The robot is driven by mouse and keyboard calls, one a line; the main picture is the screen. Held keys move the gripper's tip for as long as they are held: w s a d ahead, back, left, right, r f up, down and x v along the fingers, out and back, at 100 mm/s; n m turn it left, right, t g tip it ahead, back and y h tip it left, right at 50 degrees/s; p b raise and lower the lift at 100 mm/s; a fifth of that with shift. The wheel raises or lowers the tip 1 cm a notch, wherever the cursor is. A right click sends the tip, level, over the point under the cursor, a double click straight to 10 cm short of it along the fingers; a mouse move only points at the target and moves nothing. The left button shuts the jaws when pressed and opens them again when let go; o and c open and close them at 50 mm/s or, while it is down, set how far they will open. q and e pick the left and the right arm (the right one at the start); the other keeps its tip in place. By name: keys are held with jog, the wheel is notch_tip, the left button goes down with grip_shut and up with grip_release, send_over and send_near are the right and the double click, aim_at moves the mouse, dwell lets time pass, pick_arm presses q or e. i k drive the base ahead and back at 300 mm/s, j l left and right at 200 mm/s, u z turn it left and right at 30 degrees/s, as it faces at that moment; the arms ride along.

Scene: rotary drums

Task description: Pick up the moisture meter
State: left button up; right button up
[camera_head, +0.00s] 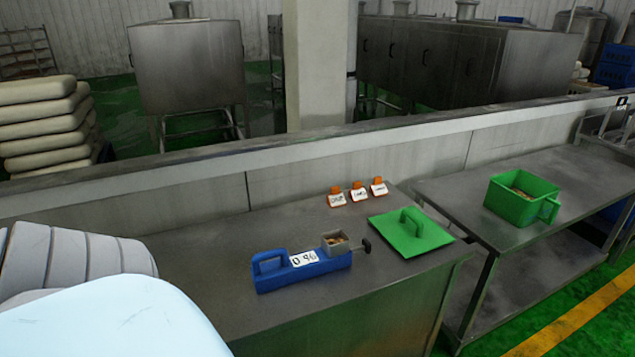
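The moisture meter (304,270) is a blue device lying on the near metal table (200,300). It has a blue loop handle (269,263) at its left end and a white display with dark digits in the middle. A small grey square cup (336,241) with grain-like pieces sits at its right end, and a dark knob on a short rod (366,245) sticks out to the right. Nothing is seen touching the meter. Neither of my grippers shows in the head view.
A green lid with a handle (410,232) lies right of the meter. Three small orange-and-white tags (358,193) stand behind. A green bin (521,198) stands on the right table (590,170). A low wall (420,150) runs behind the tables. Bare tabletop lies left of the meter.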

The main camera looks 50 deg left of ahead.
aim_at(335, 253)
jog(key=u, duration=1.45)
